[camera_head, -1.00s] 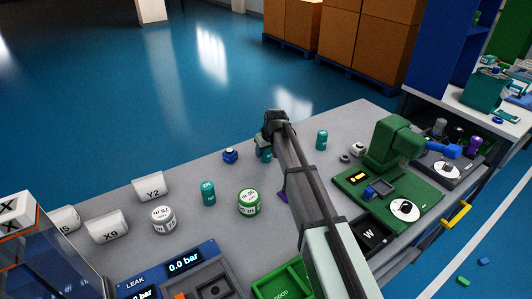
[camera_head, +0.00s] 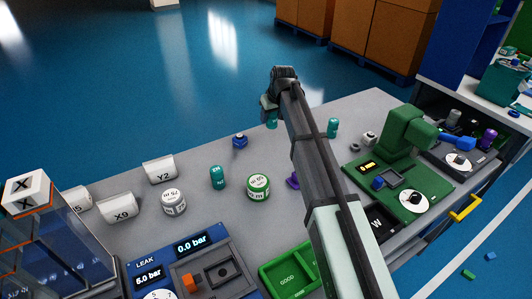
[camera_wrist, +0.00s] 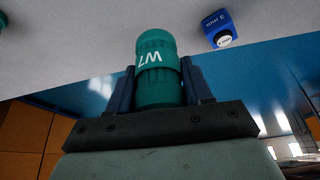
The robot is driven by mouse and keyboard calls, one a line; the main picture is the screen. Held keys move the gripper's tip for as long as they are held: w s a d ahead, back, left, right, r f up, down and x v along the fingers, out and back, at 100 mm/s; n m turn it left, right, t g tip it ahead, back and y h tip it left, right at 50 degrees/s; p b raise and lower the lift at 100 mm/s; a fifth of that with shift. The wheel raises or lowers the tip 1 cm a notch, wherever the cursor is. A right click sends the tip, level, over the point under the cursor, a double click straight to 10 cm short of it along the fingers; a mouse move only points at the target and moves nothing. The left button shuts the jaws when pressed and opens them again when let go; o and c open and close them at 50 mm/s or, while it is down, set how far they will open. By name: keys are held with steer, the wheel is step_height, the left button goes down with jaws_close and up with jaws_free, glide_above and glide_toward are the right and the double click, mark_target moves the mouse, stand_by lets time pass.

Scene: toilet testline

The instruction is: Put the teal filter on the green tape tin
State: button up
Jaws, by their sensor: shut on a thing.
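My gripper (camera_head: 279,96) is shut on a teal filter (camera_head: 271,122) near the table's back edge. In the wrist view the same filter (camera_wrist: 158,80) stands between the two dark fingers, with white lettering on its side. It appears held above the table. The green tape tin (camera_head: 258,187) is a round tin with green bands and a white label, standing on the table in front of my gripper, to its lower left. Its top looks bare. Another teal filter (camera_head: 217,177) stands left of the tin, and a third teal one (camera_head: 333,128) stands right of my arm.
A small blue part (camera_head: 240,141) stands left of my gripper; a grey-white tin (camera_head: 174,202) is further left. A purple part (camera_head: 293,181) is partly hidden beside my arm. A green tray (camera_head: 286,270) and leak tester (camera_head: 190,275) lie in front. A green machine (camera_head: 403,135) stands right.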

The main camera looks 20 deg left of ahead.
steer(key=s+a+r, duration=0.3)
steer(key=s+a, duration=0.1)
step_height(320, 180, up, 4)
steer(key=f, duration=0.1)
glide_above(255, 175)
steer(key=s+d, duration=0.1)
steer(key=s, duration=0.1)
steer(key=shift+w+d+r+m, duration=0.1)
steer(key=shift+w+m, duration=0.05)
steer(key=shift+m, duration=0.55)
steer(key=shift+f, duration=4.9)
steer(key=shift+f+h, duration=0.1)
steer(key=shift+h, duration=0.2)
steer(key=o, duration=1.1)
steer(key=shift+c, duration=0.2)
